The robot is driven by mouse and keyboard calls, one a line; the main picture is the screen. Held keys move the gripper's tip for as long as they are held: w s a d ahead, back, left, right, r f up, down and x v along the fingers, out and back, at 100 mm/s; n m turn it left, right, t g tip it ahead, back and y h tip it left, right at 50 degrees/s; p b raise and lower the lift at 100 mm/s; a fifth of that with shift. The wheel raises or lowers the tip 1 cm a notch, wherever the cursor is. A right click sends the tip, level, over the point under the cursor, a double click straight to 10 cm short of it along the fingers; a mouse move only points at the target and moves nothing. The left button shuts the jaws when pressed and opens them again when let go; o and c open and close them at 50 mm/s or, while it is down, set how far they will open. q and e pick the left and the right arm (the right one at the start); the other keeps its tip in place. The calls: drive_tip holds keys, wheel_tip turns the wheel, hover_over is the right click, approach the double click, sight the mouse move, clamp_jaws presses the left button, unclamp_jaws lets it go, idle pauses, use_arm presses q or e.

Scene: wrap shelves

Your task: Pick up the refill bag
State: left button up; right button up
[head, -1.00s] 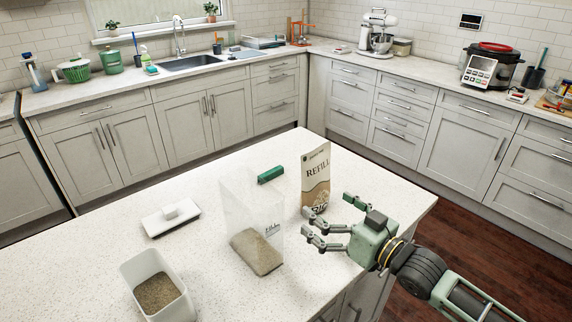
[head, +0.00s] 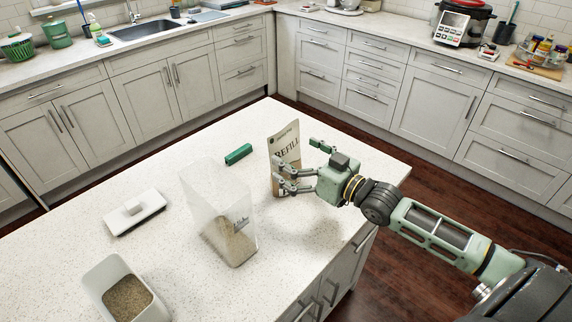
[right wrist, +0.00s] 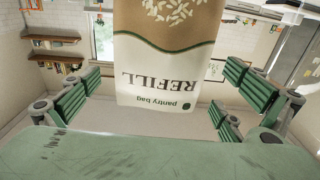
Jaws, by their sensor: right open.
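The refill bag (head: 284,146) stands upright on the island, cream above and brown below, with "REFILL" printed on it. My right gripper (head: 294,166) is at the bag, its fingers overlapping the bag's right side in the head view. In the right wrist view the bag (right wrist: 170,75) appears upside down, between the two pairs of green finger pads, with gaps on both sides. The right gripper is open. The bag's lower part is partly hidden by the fingers in the head view. My left gripper is not in view.
A clear container (head: 215,212) with grainy contents stands left of the bag. A green block (head: 238,154), a white lid with a handle (head: 118,217) and a white open bin (head: 96,280) are on the island (head: 180,265). The island's right edge is close to the bag.

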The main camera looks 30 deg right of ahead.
drive_tip(key=shift+x, duration=1.1)
drive_tip(key=shift+w+a, duration=0.1)
drive_tip(key=shift+w, duration=0.15)
drive_tip(key=c, duration=1.6)
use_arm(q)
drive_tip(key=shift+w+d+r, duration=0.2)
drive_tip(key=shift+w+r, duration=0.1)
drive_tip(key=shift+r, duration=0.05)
use_arm(e)
drive_tip(key=shift+c, duration=0.8)
drive_tip(key=shift+r, duration=0.1)
